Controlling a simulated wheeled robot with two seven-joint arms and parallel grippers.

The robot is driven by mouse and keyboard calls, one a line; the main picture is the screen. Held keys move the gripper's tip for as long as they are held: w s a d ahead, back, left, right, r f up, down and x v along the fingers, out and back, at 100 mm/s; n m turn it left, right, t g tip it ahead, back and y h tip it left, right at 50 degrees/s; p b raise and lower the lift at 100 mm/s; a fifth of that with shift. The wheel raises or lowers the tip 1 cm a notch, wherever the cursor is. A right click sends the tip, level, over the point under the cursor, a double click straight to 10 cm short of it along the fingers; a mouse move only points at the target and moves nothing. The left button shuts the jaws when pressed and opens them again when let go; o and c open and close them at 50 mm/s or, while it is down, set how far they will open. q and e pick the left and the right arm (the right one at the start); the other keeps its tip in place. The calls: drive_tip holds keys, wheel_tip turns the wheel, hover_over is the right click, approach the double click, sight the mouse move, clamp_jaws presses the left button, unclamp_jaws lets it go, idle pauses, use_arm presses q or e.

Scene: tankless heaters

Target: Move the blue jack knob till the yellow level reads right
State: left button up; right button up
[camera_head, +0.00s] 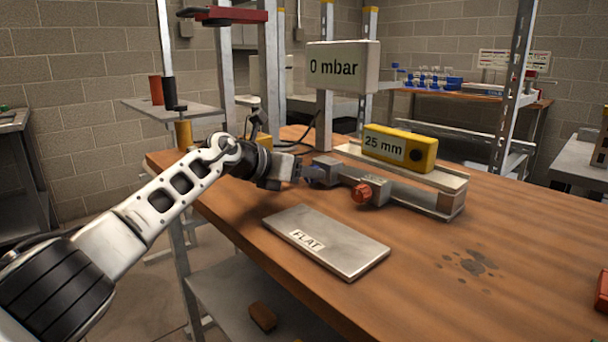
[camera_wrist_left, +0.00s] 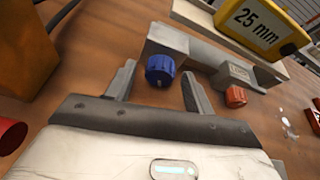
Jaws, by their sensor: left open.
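The yellow level (camera_head: 400,149) rests on a grey beam above the wooden bench and its label reads "25 mm"; it also shows at the top right of the left wrist view (camera_wrist_left: 262,22). The blue jack knob (camera_wrist_left: 160,70) is on the left end of the grey jack bar below it. My left gripper (camera_head: 300,172) is at the knob's end of the bar in the head view. In the left wrist view its fingers (camera_wrist_left: 158,88) are open, with the knob just beyond and between their tips, apart from both. My right gripper is not in view.
A red knob (camera_head: 362,193) sits on the same bar to the right, near my left gripper. A flat grey plate marked "FLAT" (camera_head: 325,242) lies in front. A box reading "0 mbar" (camera_head: 343,66) stands behind. The bench's right front is mostly clear.

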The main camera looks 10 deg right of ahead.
use_arm(q)
drive_tip(key=shift+w+d+f, duration=0.1)
drive_tip(key=shift+d+f, duration=0.1)
drive_tip(key=shift+d, duration=0.05)
drive_tip(key=c, duration=1)
drive_tip(key=shift+r+m+t+y+p, duration=0.1)
drive_tip(key=shift+m+t+y+p, duration=0.25)
drive_tip(key=shift+m, duration=0.45)
drive_tip(key=shift+d+m+t, duration=0.1)
drive_tip(key=shift+m+t, duration=0.35)
drive_tip(key=shift+m, duration=0.25)
drive_tip(key=o, duration=1)
